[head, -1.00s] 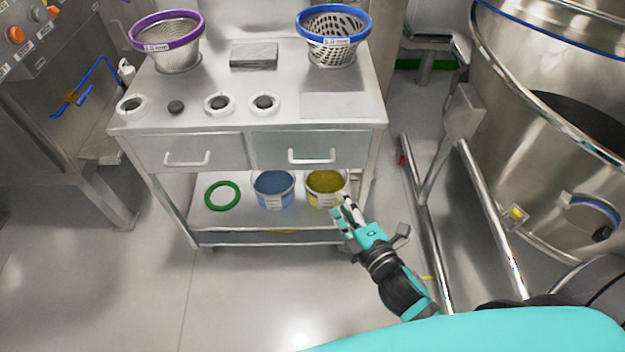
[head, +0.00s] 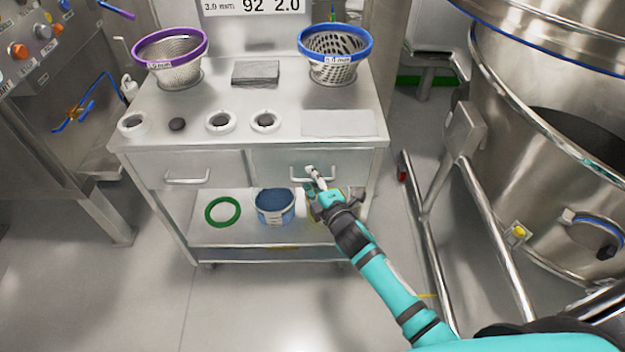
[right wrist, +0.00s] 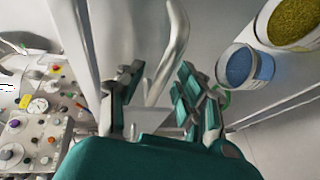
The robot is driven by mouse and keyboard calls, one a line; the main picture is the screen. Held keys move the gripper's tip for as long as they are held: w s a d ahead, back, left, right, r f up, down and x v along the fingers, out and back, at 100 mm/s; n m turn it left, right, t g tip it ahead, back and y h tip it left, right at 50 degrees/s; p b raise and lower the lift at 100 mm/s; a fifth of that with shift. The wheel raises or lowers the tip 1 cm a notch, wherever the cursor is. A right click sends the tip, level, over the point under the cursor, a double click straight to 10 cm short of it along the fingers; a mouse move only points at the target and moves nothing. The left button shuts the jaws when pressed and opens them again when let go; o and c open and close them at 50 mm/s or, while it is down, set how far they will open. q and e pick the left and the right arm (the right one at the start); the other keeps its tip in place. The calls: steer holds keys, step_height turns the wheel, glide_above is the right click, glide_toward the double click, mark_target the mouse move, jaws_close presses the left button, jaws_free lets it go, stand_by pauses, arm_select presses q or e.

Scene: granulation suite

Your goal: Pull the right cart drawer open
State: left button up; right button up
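The right cart drawer (head: 275,165) has a plain metal front under the cart top and looks shut. Its pale bar handle (head: 297,180) is partly covered by my right gripper. My right gripper (head: 313,178) is at the handle, reaching from the lower right. In the right wrist view my right gripper (right wrist: 160,95) has its fingers apart, with the curved handle (right wrist: 177,45) running between them. I cannot tell whether a finger touches the handle. My left gripper is out of view.
The left drawer (head: 165,170) is shut. The cart top (head: 200,98) holds a purple-rimmed sieve (head: 170,58) and a blue-rimmed sieve (head: 334,55). A blue-filled tub (head: 273,207) and a green ring (head: 222,211) sit on the lower shelf. A large steel vessel (head: 510,165) stands at right.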

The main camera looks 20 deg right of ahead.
steer(key=shift+w, duration=0.2)
jaws_close()
stand_by(0.4)
